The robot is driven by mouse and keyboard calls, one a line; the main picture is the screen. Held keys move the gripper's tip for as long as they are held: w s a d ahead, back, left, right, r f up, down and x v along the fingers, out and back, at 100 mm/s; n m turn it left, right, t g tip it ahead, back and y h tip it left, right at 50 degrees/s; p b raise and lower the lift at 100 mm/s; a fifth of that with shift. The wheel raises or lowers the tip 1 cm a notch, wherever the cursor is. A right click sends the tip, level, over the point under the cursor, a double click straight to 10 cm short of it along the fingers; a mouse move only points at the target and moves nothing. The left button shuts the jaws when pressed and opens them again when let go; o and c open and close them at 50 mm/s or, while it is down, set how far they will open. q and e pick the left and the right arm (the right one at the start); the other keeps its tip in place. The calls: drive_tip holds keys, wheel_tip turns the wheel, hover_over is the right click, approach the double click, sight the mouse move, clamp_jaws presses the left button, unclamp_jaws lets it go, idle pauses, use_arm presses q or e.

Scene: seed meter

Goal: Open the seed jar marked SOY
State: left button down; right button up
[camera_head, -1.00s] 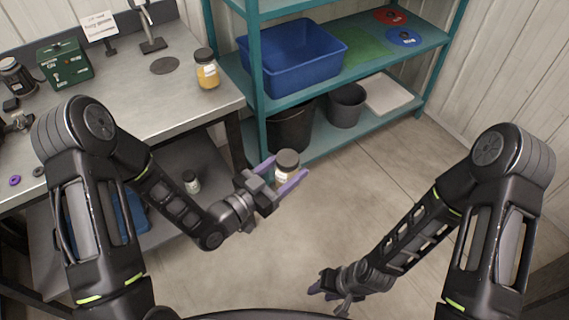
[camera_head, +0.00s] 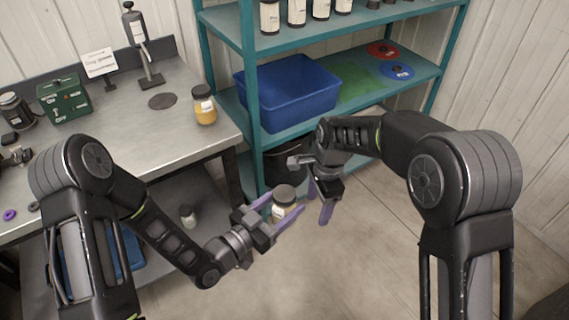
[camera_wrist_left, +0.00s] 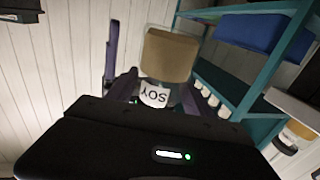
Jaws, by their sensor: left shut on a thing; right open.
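The seed jar marked SOY (camera_head: 284,204) has a dark brownish lid and a white label. It is upright in the head view, held in the air in front of the shelf. My left gripper (camera_head: 279,214) is shut on its body.
A jar with yellow contents (camera_head: 204,105) stands on the metal bench (camera_head: 130,130). A small jar (camera_head: 188,215) sits on the bench's lower shelf. Open floor lies in front.

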sight(284, 193)
drive_tip(key=s+a+r+m, duration=0.1)
drive_tip(key=a+r+m, duration=0.1)
drive_tip(key=r, duration=0.3)
drive_tip(key=s+a+r+m, duration=0.1)
drive_tip(key=a+r+m, duration=0.1)
drive_tip(key=r, duration=0.4)
drive_tip(key=s+a+r+m, duration=0.1)
drive_tip(key=a+r+m, duration=0.1)
drive_tip(key=a+r, duration=0.2)
drive_tip(key=shift+a+r+h, duration=0.25)
drive_tip(key=shift+r+h, duration=0.15)
drive_tip(key=shift+r, duration=0.75)
drive_tip(key=shift+f, duration=4.1)
drive_tip(key=shift+c, duration=0.4)
